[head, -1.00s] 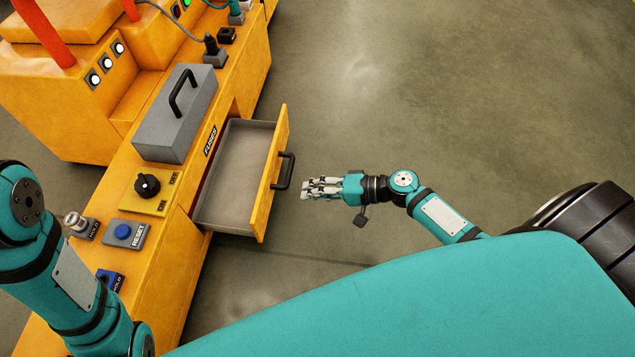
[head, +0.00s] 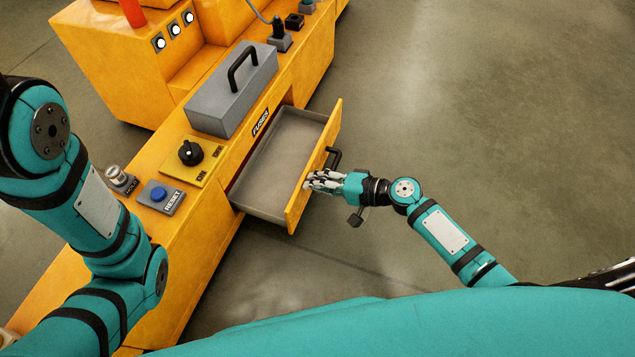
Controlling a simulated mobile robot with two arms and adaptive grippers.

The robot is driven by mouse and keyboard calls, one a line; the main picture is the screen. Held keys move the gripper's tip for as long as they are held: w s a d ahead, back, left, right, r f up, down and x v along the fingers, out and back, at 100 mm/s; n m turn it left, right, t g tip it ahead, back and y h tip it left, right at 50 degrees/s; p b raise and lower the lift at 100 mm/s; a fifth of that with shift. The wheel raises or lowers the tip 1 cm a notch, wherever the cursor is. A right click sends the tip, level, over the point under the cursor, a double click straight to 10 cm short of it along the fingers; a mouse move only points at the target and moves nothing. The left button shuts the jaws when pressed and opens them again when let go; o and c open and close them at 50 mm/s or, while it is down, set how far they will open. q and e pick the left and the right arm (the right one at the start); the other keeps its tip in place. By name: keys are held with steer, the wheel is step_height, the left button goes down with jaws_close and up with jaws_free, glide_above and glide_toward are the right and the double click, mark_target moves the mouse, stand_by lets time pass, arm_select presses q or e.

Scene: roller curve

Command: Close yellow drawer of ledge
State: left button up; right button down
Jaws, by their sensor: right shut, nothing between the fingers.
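The yellow drawer (head: 314,165) of the ledge (head: 200,262) is pulled out, and its grey inside (head: 272,170) looks empty. It has a black handle (head: 335,155) on its yellow front. My right gripper (head: 312,181) is shut and empty, with its fingertips at the drawer front, just nearer than the handle. I cannot tell whether they touch the front. Part of the handle is hidden behind the gripper. My left arm comes in at the left, but its gripper is out of view.
On the ledge stand a grey box with a black handle (head: 232,88), a black knob on a yellow plate (head: 190,153), a blue reset button (head: 158,194) and a hold button (head: 115,175). Open floor (head: 470,130) lies to the right of the drawer.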

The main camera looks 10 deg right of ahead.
steer(key=w+a+b, duration=0.1)
steer(key=w+a, duration=0.7)
steer(key=a, duration=0.4)
steer(key=shift+w+a, duration=0.3)
steer(key=shift+a, duration=0.1)
steer(key=shift+s, duration=0.1)
